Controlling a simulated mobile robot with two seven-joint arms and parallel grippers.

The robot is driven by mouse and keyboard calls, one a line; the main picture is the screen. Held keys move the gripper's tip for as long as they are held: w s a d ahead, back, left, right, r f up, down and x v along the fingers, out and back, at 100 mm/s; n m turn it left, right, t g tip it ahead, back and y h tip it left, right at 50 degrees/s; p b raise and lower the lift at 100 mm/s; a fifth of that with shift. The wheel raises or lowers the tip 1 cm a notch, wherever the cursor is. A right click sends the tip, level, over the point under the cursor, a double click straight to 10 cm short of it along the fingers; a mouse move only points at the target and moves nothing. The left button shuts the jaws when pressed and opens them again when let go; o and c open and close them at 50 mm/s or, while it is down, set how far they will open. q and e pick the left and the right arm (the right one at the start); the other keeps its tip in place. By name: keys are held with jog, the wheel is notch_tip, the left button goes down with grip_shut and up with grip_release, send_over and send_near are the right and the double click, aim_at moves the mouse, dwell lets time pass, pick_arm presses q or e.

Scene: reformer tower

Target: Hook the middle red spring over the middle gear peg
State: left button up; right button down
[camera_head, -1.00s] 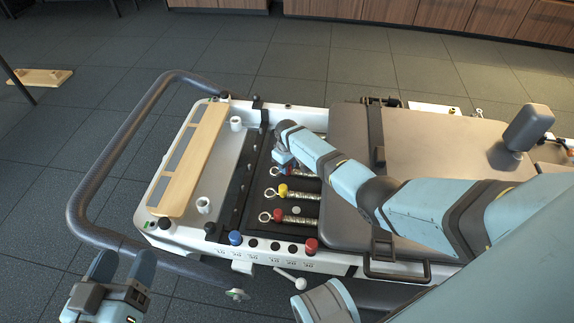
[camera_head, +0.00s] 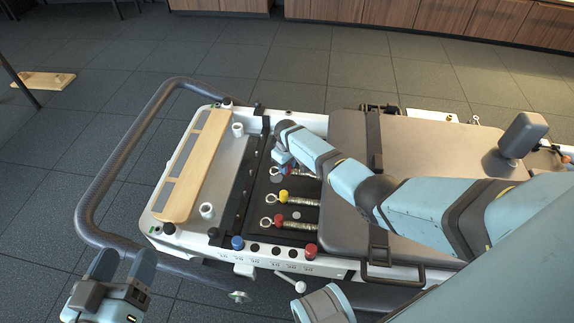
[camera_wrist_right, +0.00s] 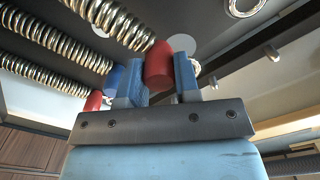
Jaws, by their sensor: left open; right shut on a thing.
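My right gripper (camera_head: 281,157) is over the far part of the spring bed in the head view, partly hidden by its own arm. In the right wrist view it is shut on a red spring's red end sleeve (camera_wrist_right: 158,65), with the coil (camera_wrist_right: 118,22) running up and left. That spring's hook end is not clear. The gear bar (camera_head: 240,185) with its pegs runs left of the springs. The gripper hides its far part, and I cannot tell whether the hook touches a peg. My left gripper (camera_head: 122,268) is open and empty at lower left, off the reformer.
A yellow-sleeved spring (camera_head: 298,199) and a near red-sleeved spring (camera_head: 294,224) lie in the bed, ring ends left. The grey carriage (camera_head: 345,200) stands right; a wooden footboard (camera_head: 195,165) and curved rail (camera_head: 105,190) left.

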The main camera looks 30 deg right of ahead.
jog(key=shift+w+a+b, duration=0.8)
jog(key=shift+w+a, duration=0.05)
jog(key=shift+a, duration=0.25)
jog(key=shift+w+a+b, duration=0.75)
jog(key=shift+w+a, duration=0.05)
jog(key=shift+a, duration=0.3)
jog(key=shift+w+a+r+b, duration=0.1)
jog(key=shift+w+a+b, duration=0.55)
jog(key=shift+a, duration=0.15)
jog(key=shift+w+a+b, duration=0.5)
jog(key=shift+a+b, duration=0.1)
jog(key=shift+a, duration=0.15)
jog(key=shift+f+b, duration=0.3)
jog(key=shift+f, duration=0.1)
jog(key=shift+f+b, duration=0.45)
jog(key=shift+f, duration=0.15)
jog(key=shift+f, duration=0.15)
jog(key=shift+s+d+f+b, duration=0.1)
jog(key=shift+d+f+b, duration=0.15)
jog(key=shift+f+b, duration=0.4)
